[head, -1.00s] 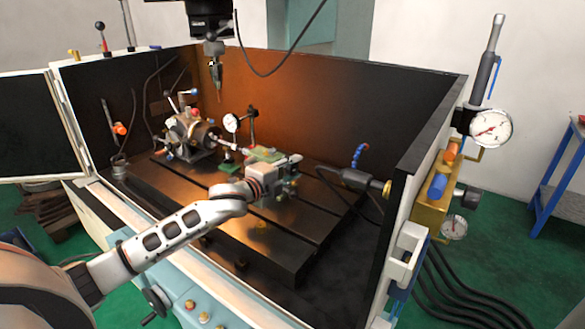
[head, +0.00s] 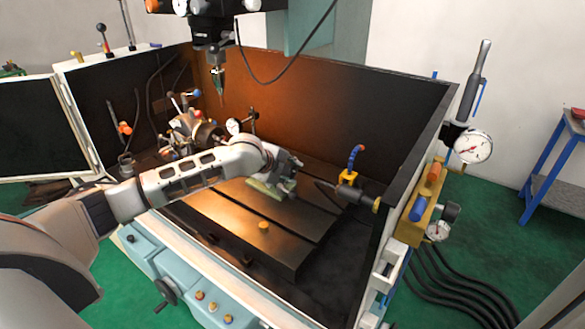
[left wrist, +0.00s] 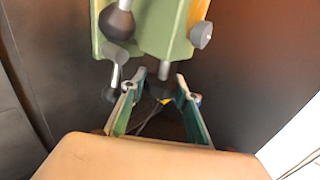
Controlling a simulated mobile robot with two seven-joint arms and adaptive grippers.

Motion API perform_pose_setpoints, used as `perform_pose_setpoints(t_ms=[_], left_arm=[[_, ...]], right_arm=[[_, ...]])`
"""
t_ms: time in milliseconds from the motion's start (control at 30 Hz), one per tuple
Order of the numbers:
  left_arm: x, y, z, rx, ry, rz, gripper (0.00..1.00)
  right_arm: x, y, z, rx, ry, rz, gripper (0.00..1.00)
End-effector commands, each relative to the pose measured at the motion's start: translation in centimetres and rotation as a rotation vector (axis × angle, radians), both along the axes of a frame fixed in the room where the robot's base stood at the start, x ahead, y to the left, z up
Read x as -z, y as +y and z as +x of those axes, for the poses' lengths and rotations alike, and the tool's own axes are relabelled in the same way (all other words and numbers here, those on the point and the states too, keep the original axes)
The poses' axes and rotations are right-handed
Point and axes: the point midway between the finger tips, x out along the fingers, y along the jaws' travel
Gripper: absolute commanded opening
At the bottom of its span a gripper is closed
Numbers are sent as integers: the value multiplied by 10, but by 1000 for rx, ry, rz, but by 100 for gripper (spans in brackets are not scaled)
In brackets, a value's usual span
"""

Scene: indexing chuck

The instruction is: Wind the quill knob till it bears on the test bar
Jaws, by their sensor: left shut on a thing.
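The green tailstock (head: 268,188) stands on the dark slotted table, partly hidden behind my left arm. In the left wrist view its green body (left wrist: 170,30) fills the top, with a black ball lever and a grey side knob. My left gripper (left wrist: 161,80) has its two fingers on either side of a short grey end piece, seemingly the quill knob (left wrist: 165,70), and is shut on it. The gripper (head: 287,162) also shows at the tailstock in the head view. The chuck (head: 207,134) is at the left; my arm hides the test bar. My right gripper is not in view.
A dial gauge on a stand (head: 234,126) is behind the arm. A black cylinder with a yellow fitting (head: 347,190) and blue hose lies right of the tailstock. Enclosure walls (head: 330,110) surround the table (head: 265,245), whose front is mostly clear.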

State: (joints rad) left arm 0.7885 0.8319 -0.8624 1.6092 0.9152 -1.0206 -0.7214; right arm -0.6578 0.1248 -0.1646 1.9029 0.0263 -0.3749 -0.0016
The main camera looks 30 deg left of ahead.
Motion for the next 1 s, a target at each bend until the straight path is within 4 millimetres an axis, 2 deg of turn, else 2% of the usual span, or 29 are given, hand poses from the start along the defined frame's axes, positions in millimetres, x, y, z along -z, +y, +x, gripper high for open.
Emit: perform_pose_setpoints(t_ms=[500, 1000], left_arm=[[-2, -1, 2, -1, 462, 64, 9], [0, 0, 0, -2, 678, 93, 9]], right_arm=[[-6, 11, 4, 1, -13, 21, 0], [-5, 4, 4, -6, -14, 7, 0]])
